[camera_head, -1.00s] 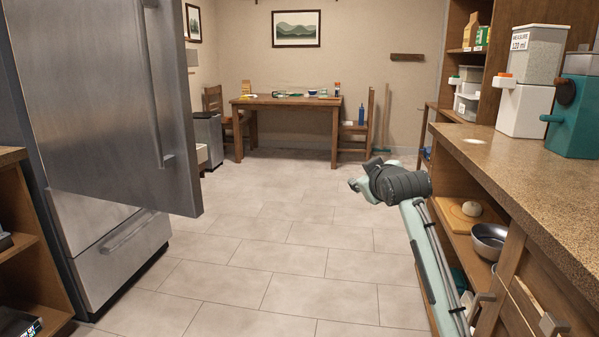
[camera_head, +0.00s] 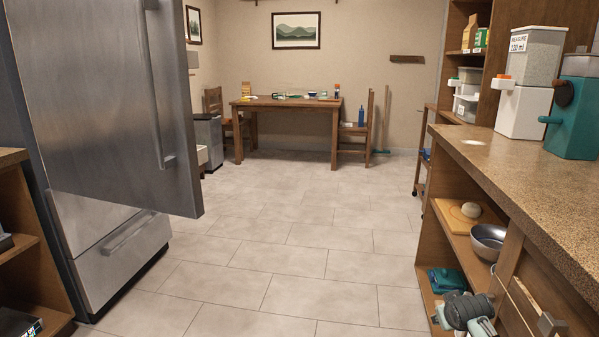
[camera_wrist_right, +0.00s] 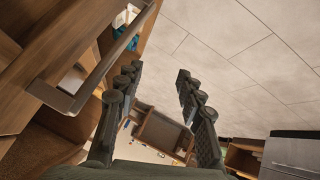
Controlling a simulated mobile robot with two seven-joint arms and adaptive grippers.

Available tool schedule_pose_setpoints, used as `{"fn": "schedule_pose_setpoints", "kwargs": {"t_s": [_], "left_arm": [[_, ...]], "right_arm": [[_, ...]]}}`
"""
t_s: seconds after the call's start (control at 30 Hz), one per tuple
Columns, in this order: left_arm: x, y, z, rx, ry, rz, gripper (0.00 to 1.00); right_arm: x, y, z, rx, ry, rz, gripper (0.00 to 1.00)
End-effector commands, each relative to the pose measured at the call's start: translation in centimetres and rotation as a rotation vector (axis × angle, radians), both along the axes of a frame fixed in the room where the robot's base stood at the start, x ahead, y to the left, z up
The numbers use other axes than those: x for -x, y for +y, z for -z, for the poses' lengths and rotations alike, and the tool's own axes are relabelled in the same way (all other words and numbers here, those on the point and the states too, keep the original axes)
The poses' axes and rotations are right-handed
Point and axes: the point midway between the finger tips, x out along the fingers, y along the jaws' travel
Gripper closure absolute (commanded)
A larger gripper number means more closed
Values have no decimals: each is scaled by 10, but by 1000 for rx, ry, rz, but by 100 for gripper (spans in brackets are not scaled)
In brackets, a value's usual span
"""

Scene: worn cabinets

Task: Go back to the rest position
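My left gripper and left arm are in neither view.
A wooden cabinet with a stone counter (camera_head: 540,190) runs along the right; its handle (camera_wrist_right: 95,80) is close left of my right gripper. A fridge with its door (camera_head: 110,100) open stands left. The tiled floor (camera_head: 290,240) between is clear, up to a table (camera_head: 290,104).

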Motion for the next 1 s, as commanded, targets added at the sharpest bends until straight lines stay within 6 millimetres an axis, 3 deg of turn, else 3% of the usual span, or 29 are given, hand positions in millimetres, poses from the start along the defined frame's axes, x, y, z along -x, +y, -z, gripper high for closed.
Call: {"fn": "schedule_pose_setpoints", "kwargs": {"t_s": [0.03, 0.1, 0.17, 0.3, 0.4, 0.53, 0.6, 0.7, 1.0], "left_arm": [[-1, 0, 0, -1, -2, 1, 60], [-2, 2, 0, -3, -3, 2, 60], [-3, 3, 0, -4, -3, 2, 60], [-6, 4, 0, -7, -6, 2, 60], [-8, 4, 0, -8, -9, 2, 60], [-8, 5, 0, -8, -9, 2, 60], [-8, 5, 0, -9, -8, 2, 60], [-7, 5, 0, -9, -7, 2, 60], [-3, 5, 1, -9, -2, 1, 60]], "right_arm": [[27, 12, 30, -13, 42, -11, 62], [63, 25, 64, -31, 93, -22, 62], [98, 37, 92, -47, 138, -31, 62], [187, 63, 146, -89, 244, -44, 62], [249, 79, 173, -117, 313, -47, 62], [314, 94, 193, -147, 385, -45, 62], [338, 99, 198, -158, 410, -42, 62], [358, 103, 202, -166, 431, -40, 62], [363, 104, 203, -169, 437, -40, 62]]}}
